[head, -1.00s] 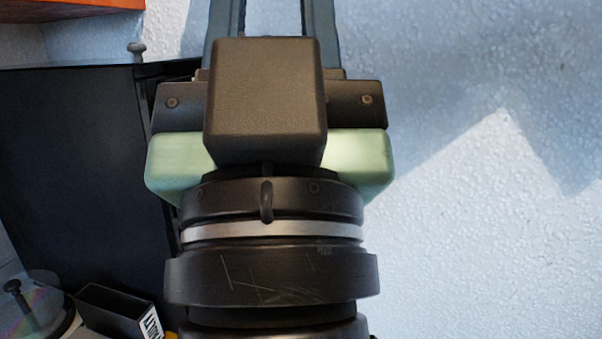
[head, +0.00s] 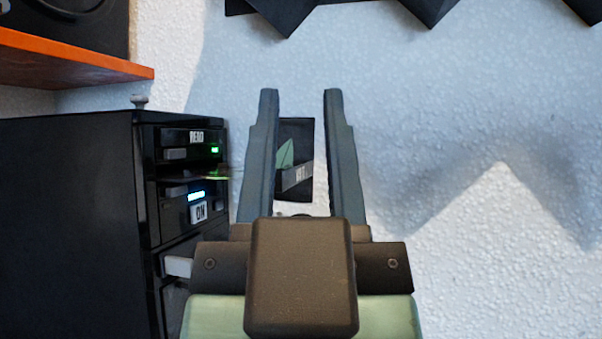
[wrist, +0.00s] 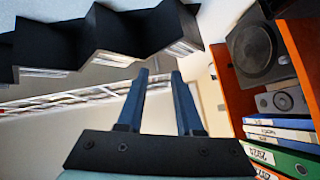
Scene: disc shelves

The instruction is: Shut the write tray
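A black drive tower (head: 70,220) stands at the left in the head view, its front facing right. The upper drive has a green light and a label that seems to say READ (head: 197,136). Below it, a thin tray edge (head: 207,177) with a coloured sheen sticks out to the right, above a blue light (head: 196,196) and a label ON. No label saying write is clearly legible on the tower. My gripper (head: 300,95) is open, its fingers well apart and empty, to the right of the tower front; its left finger is near the tray's outer end. It also shows in the wrist view (wrist: 160,75).
A dark panel (head: 297,135) with a green shape and a partly hidden label shows between my fingers. An orange shelf (head: 70,65) juts out at upper left. Black angular shelves (wrist: 110,35) and a speaker (wrist: 258,48) show in the wrist view.

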